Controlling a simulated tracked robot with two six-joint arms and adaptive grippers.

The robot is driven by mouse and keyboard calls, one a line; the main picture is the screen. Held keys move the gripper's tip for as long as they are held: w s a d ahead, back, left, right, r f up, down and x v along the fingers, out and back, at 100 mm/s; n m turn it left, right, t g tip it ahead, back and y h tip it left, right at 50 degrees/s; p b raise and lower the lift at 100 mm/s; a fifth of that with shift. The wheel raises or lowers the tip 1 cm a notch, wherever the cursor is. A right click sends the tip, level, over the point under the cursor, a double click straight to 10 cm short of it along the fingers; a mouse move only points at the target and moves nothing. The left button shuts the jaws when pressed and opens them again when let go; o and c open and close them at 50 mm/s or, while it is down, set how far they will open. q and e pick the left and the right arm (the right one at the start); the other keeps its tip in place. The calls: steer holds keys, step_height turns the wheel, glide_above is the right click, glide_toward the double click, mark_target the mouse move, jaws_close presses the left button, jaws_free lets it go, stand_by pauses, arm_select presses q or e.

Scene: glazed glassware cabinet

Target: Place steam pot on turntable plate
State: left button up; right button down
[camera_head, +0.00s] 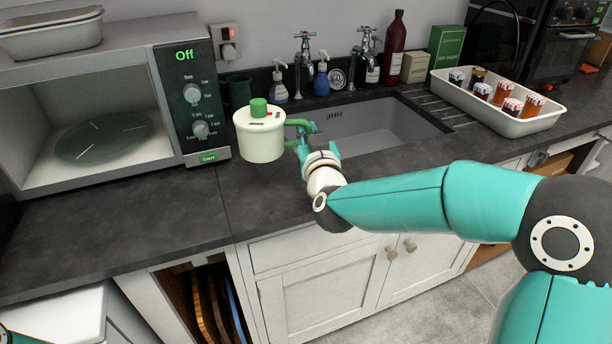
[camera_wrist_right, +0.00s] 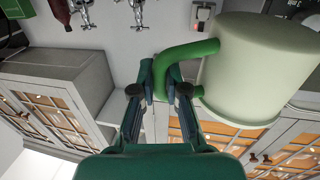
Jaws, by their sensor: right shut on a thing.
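The steam pot (camera_head: 260,138) is cream with a green lid knob and a green side handle. My right gripper (camera_head: 302,138) is shut on that handle, and the pot appears upright near the counter's front, left of the sink. In the right wrist view the gripper fingers (camera_wrist_right: 160,90) close around the green handle, with the pot (camera_wrist_right: 255,75) to their right. I cannot tell whether the pot touches the counter. The turntable plate (camera_head: 104,138) is a dark glass disc inside the open microwave (camera_head: 110,95), left of the pot. My left gripper is not visible.
The microwave's control panel (camera_head: 193,100) stands between its opening and the pot. A dark green cup (camera_head: 239,92) and soap bottles (camera_head: 321,78) stand behind the pot. The sink (camera_head: 370,135) and a white tray of jars (camera_head: 490,105) lie to the right. The counter before the microwave is clear.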

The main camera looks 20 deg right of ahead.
step_height(320, 180, down, 10)
steer(key=shift+s+f, duration=0.1)
stand_by(0.4)
steer(key=shift+f+b, duration=0.1)
steer(key=shift+b, duration=0.25)
steer(key=c, duration=1.2)
jaws_free()
